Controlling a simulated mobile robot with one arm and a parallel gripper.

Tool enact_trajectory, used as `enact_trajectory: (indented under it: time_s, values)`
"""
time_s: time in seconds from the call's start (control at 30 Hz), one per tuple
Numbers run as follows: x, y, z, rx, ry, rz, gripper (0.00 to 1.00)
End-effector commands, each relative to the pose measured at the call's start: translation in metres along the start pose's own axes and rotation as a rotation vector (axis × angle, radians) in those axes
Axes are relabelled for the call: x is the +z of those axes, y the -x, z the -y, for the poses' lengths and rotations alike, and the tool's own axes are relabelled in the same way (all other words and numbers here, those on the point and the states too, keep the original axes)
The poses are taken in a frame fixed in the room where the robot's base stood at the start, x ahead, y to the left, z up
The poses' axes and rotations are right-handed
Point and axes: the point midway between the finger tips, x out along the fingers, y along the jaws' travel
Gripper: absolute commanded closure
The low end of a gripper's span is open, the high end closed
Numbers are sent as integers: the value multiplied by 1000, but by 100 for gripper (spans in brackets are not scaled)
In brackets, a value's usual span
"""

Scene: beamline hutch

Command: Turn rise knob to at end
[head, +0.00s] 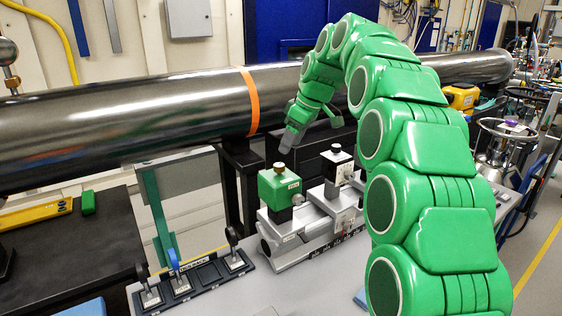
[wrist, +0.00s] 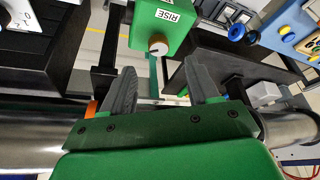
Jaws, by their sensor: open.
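The rise knob (head: 279,168) is a small pale round knob on top of a green block (head: 273,190) on a metal rail unit. In the wrist view the knob (wrist: 158,44) shows a dark pointer mark, and the block beside it is labelled RISE (wrist: 165,15). My gripper (head: 287,141) is above the block in the head view, apart from the knob. In the wrist view my gripper (wrist: 160,82) has its two grey fingers spread, with nothing between them. The knob lies beyond the fingertips, roughly centred between them.
A large dark pipe (head: 120,120) with an orange band runs behind. Bare grey table (head: 310,290) lies in front.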

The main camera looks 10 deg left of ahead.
Motion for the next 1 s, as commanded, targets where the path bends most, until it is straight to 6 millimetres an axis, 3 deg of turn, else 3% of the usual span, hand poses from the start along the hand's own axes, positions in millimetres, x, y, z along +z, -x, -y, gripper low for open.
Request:
enact_trajectory:
  time_s: [0.33, 0.73, 1.0]
  values:
    - [-4, -14, -2, 1, 13, -4, 40]
    - [-4, -67, -2, -1, 13, -2, 40]
    - [-4, -80, -3, 4, 13, -5, 40]
